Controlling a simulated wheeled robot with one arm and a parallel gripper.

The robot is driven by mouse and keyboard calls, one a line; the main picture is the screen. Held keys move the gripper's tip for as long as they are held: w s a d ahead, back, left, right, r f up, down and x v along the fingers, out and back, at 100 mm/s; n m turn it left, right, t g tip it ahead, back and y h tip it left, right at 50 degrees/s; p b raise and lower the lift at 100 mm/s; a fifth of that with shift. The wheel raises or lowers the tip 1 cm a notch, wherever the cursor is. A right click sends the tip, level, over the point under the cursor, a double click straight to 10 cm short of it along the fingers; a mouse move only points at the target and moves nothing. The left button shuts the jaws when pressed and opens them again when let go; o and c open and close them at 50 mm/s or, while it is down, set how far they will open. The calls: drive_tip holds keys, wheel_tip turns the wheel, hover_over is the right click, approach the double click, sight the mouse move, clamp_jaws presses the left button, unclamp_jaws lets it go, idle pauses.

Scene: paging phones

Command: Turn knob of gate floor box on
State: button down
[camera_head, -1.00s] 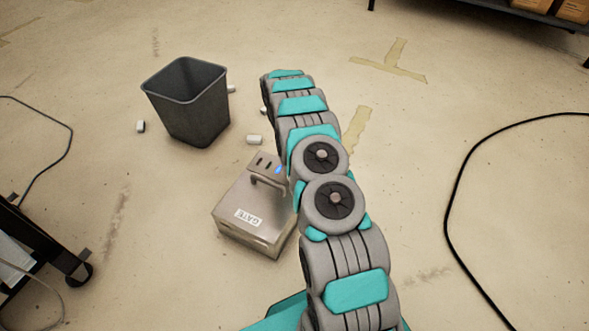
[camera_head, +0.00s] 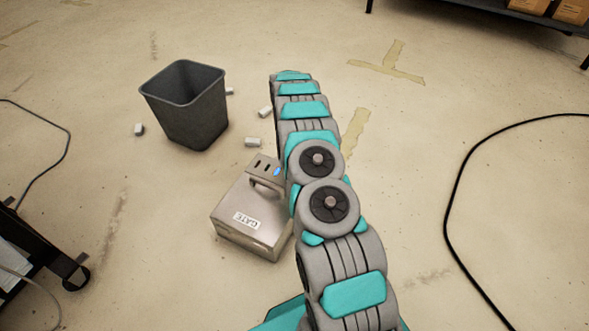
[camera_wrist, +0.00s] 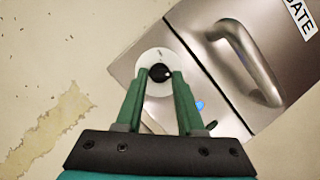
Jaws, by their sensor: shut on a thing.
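The gate floor box (camera_head: 232,213) is a grey metal box on the floor, left of my arm in the head view, with a white GATE label (camera_head: 245,220). In the wrist view its top (camera_wrist: 190,25) shows with a curved handle (camera_wrist: 250,60) and a small blue light (camera_wrist: 200,105). The black knob (camera_wrist: 160,72) sits on a white round plate (camera_wrist: 158,58). My gripper (camera_wrist: 161,75) has its two green fingers on either side of the knob and is shut on it. In the head view my arm hides the gripper and the knob.
A dark grey bin (camera_head: 187,110) stands behind the box to the left, with several small white pieces around it. A black cart (camera_head: 40,255) is at the left edge. A black cable (camera_head: 455,200) curves over the floor at right. A shelf (camera_head: 500,8) stands at the far back.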

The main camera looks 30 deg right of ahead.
drive_tip(key=c, duration=0.5)
unclamp_jaws()
drive_tip(key=shift+v, duration=3.9)
